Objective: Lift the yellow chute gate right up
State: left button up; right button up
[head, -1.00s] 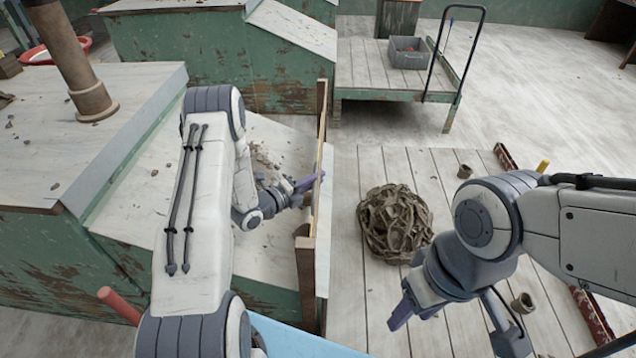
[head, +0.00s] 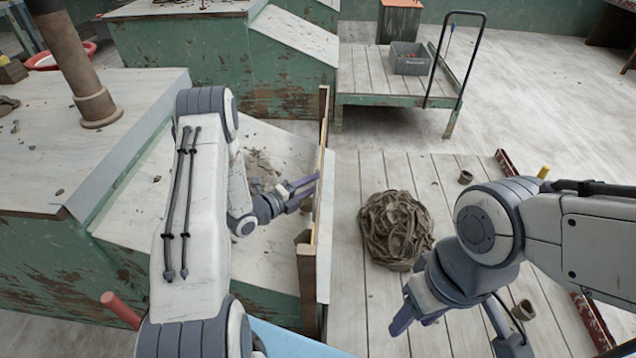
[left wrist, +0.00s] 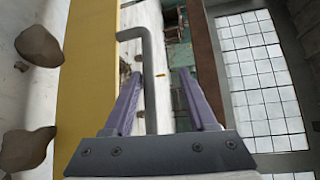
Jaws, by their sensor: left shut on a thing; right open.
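The yellow chute gate (left wrist: 85,80) fills a tall strip left of centre in the left wrist view. In the head view it is seen nearly edge-on, as a thin yellowish line (head: 320,190) between wooden posts at the chute's lower end. A grey bent rod handle (left wrist: 148,80) stands beside the gate. My left gripper (left wrist: 158,90) is shut on this handle, with its purple fingers on either side; in the head view it reaches the gate from the chute side (head: 305,188). My right gripper (head: 412,312) is open and empty, low over the plank platform.
The sloping chute (head: 150,215) carries clay crumbs. A heap of clay trimmings (head: 395,230) sits on the plank platform (head: 375,330) right of the gate, with small cups nearby. A cart (head: 375,85) bearing a grey bin (head: 409,58) stands behind. A pipe (head: 75,60) rises at left.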

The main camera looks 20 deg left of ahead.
pick_arm(q)
jog(key=v, duration=0.8)
jog(key=shift+s+a, duration=0.15)
jog(key=shift+s, duration=0.2)
jog(key=shift+f, duration=0.1)
